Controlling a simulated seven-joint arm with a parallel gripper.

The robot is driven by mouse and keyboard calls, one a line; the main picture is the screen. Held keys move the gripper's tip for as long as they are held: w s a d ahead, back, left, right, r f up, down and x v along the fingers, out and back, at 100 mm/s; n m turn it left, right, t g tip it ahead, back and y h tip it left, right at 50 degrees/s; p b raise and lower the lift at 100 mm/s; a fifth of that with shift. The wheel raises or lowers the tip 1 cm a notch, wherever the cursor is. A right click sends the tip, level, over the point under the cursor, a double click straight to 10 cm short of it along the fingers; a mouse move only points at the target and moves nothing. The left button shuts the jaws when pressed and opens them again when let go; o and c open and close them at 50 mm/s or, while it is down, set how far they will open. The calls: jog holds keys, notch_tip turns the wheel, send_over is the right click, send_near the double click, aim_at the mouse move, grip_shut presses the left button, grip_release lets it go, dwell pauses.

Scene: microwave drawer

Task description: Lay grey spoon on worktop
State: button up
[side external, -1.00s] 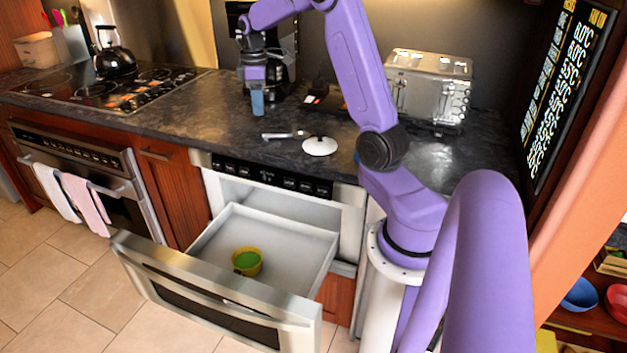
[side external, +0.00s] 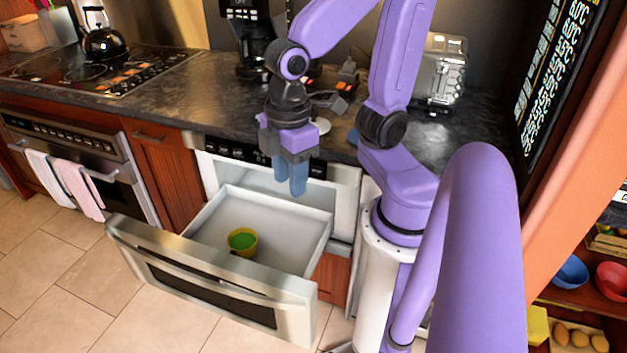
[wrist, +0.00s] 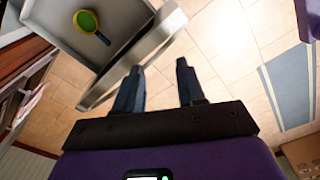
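My gripper (side external: 291,178) hangs over the right part of the open drawer (side external: 212,208), fingers pointing down. In the wrist view my gripper (wrist: 160,85) has its blue fingers apart with nothing between them. The dark stone worktop (side external: 195,95) runs behind the drawer. I cannot make out the grey spoon now; the stretch of worktop behind my gripper is hidden. A yellow bowl with a green inside (side external: 242,240) sits in the drawer. It also shows in the wrist view (wrist: 86,20), with a narrow dark part at its lower right that I cannot identify.
A white round item (side external: 322,125) lies on the worktop, partly hidden by my gripper. A toaster (side external: 440,75), a coffee maker (side external: 240,45) and a kettle (side external: 102,42) stand at the back. The drawer front (side external: 205,275) juts over the tiled floor.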

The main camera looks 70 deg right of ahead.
jog(key=shift+n, duration=0.4)
jog(key=s, duration=0.2)
jog(key=s+f, duration=0.1)
jog(key=s, duration=0.1)
jog(key=shift+s+d, duration=0.1)
jog(key=shift+d, duration=0.15)
jog(key=shift+r, duration=0.1)
